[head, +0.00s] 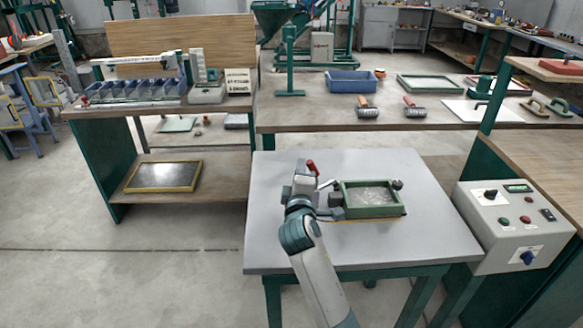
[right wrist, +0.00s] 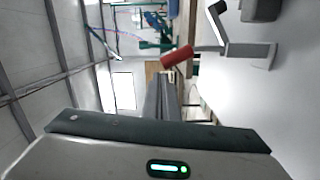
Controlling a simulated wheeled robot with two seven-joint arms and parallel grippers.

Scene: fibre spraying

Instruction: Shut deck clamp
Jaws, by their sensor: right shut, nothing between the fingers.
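The green deck frame (head: 372,213) lies on the grey table, with a pale, glossy sheet inside it. The clamp's red handle (head: 311,166) stands up at the left of the frame. In the right wrist view the red handle (right wrist: 176,57) sits on a pale metal lever, clear of the gripper body. My left gripper is out of view.
The grey table (head: 430,240) is clear around the frame. A control box (head: 515,225) with knobs and buttons stands at its right. A bench behind holds a blue bin (head: 353,81) and rollers. A yellow-edged frame (head: 163,176) lies on the left shelf.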

